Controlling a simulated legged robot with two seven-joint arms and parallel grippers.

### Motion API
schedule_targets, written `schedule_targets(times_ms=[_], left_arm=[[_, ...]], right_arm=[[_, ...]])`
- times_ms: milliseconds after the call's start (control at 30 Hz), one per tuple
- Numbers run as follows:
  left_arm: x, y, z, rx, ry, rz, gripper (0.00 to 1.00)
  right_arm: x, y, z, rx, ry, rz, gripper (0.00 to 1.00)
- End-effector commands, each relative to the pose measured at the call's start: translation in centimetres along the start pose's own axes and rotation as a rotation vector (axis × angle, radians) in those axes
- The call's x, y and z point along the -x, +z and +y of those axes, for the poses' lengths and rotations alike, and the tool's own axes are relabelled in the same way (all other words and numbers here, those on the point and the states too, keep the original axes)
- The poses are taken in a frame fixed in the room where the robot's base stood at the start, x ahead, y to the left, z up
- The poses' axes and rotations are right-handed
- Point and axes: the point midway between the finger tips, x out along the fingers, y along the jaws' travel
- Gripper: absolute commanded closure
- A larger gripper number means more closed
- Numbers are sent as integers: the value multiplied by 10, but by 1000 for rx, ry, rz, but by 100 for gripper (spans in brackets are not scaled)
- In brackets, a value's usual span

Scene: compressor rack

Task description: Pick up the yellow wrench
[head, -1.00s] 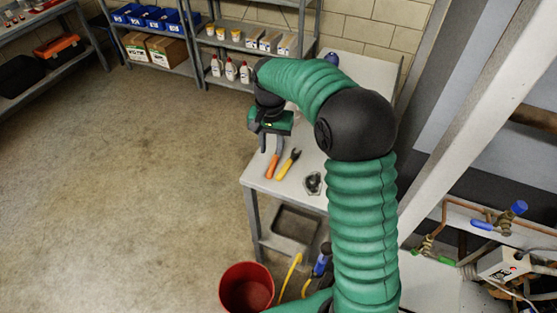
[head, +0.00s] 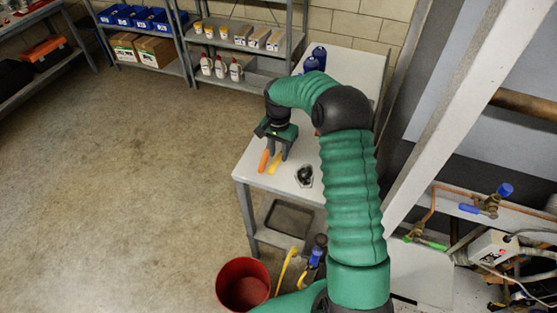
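The yellow wrench (head: 275,164) lies on the light grey table, its handle pointing toward the table's front edge. My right gripper (head: 278,152) is over its far end and hides that part. Its two dark fingers point down and show apart, one on each side of the wrench in the picture. I cannot tell whether they touch it. An orange-handled tool (head: 263,161) lies just left of the wrench, partly covered by the gripper. My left gripper is not in view.
The table (head: 257,180) also carries a small dark metal part (head: 304,175) and blue bottles (head: 314,60) at the back. A red bucket (head: 243,286) stands on the floor in front. Pipes and valves (head: 487,203) are at the right. The floor at left is clear.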

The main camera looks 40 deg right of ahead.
Motion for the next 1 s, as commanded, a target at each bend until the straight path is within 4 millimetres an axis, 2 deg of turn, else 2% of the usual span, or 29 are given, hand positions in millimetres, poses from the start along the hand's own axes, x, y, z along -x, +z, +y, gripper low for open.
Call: schedule_targets(times_ms=[33, 133, 367, 600, 1000], left_arm=[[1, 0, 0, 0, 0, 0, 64], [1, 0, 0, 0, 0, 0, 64], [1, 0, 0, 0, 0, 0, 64], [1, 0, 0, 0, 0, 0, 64], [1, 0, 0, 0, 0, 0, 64]], right_arm=[[-10, 1, 0, 0, 2, -3, 70], [-22, 0, 0, 1, 2, -2, 70], [-24, -1, 0, 1, -1, 0, 70], [-24, -1, 0, 1, 0, 0, 100], [-24, 0, 0, 1, 0, -1, 100]])
